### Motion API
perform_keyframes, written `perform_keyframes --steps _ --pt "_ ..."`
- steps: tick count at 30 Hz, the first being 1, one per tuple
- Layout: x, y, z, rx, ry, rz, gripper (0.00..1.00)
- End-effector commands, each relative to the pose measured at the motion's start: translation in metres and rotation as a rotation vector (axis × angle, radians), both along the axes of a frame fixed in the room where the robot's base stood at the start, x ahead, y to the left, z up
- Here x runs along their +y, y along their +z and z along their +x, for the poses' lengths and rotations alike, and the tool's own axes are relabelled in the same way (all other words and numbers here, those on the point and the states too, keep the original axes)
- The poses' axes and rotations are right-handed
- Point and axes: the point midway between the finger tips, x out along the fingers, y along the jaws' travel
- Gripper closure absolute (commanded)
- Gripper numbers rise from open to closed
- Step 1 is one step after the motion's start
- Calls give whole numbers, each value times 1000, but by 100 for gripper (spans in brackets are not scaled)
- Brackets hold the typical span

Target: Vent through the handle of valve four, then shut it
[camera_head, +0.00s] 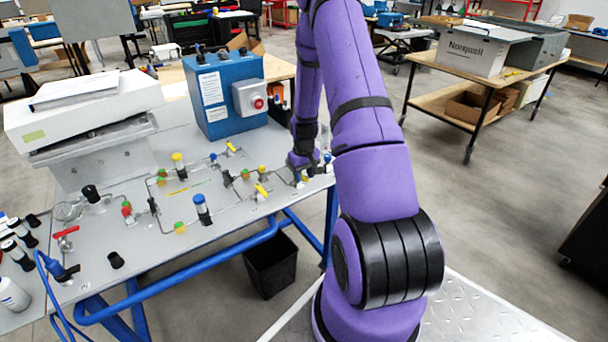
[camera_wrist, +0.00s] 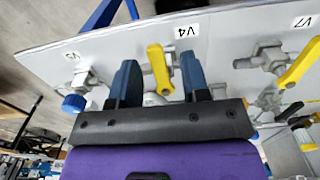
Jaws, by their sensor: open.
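Valve four's yellow handle (camera_wrist: 159,70) stands in the wrist view just below the V4 label (camera_wrist: 187,31), which appears upside down. My gripper (camera_wrist: 158,60) is open, with one blue-grey finger on each side of the handle. A gap shows between the handle and each finger, so I see no contact. The lower part of the valve body is partly hidden by my gripper's dark palm. In the head view, my gripper (camera_head: 304,172) is low over the right end of the grey panel (camera_head: 225,215), and the handle there is mostly hidden.
In the wrist view, the V7 valve's yellow handle (camera_wrist: 299,62) is to the right and a blue-knobbed valve (camera_wrist: 75,103) is to the left. The head view shows thin pipes and several valves on the panel, with a blue box (camera_head: 225,95) behind them.

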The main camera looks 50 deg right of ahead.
Motion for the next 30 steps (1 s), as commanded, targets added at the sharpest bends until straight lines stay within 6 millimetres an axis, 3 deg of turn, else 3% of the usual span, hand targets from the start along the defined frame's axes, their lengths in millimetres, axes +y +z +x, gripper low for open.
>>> perform_keyframes --steps 8,21,30 --pt "0 20 0 -2 0 -1 57" --pt "0 93 0 -2 -1 -1 57" --pt "0 108 0 -1 0 0 57"
